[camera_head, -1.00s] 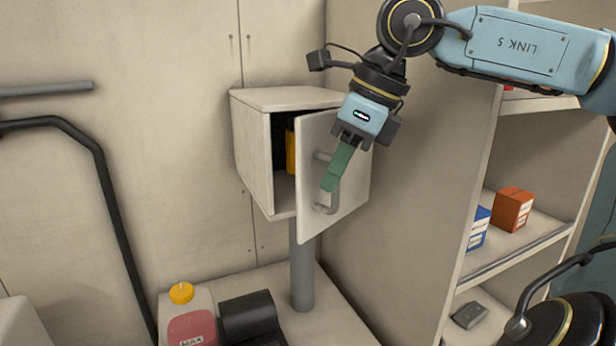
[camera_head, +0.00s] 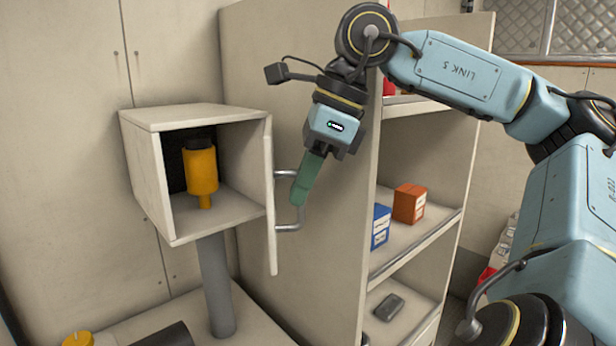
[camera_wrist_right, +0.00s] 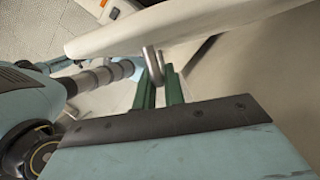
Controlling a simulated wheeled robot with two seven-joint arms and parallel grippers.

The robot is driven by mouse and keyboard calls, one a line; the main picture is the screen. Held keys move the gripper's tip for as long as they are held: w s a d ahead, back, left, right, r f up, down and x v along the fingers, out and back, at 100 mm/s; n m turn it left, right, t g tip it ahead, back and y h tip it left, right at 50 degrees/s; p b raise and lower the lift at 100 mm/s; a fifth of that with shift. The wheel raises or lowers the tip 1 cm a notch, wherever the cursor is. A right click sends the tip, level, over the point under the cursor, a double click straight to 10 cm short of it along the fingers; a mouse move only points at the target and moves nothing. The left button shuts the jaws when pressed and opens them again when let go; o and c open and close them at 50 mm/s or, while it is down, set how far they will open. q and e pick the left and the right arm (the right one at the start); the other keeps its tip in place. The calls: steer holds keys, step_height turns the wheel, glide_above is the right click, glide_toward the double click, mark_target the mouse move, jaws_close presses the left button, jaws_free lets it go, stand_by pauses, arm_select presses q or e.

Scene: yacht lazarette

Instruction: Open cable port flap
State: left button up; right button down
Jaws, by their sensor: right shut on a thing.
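The cable port flap (camera_head: 269,200) is a pale door on the front of a beige box (camera_head: 143,180) on a grey post. It stands swung wide open on the box's right side, seen nearly edge-on. A grey bar handle (camera_head: 290,227) is fixed to its outer face. My right gripper (camera_head: 300,200), with green fingers, is shut on the handle. In the right wrist view the handle (camera_wrist_right: 151,66) passes between the green fingers (camera_wrist_right: 160,90), beside the pale flap edge (camera_wrist_right: 190,22). A yellow fitting (camera_head: 201,170) with a dark top shows inside the box. My left gripper is not in view.
Shelving stands to the right, with a blue box (camera_head: 381,228), an orange box (camera_head: 409,203) and a dark flat item (camera_head: 389,307). Its side panel (camera_head: 330,250) is close behind the flap. A yellow cap (camera_head: 78,339) shows at bottom left.

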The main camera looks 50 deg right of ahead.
steer(key=shift+d+r, duration=0.1)
steer(key=shift+r, duration=0.05)
steer(key=c, duration=1.5)
jaws_free()
steer(key=v, duration=0.7)
steer(key=shift+s+r, duration=0.1)
steer(key=shift+r, duration=0.05)
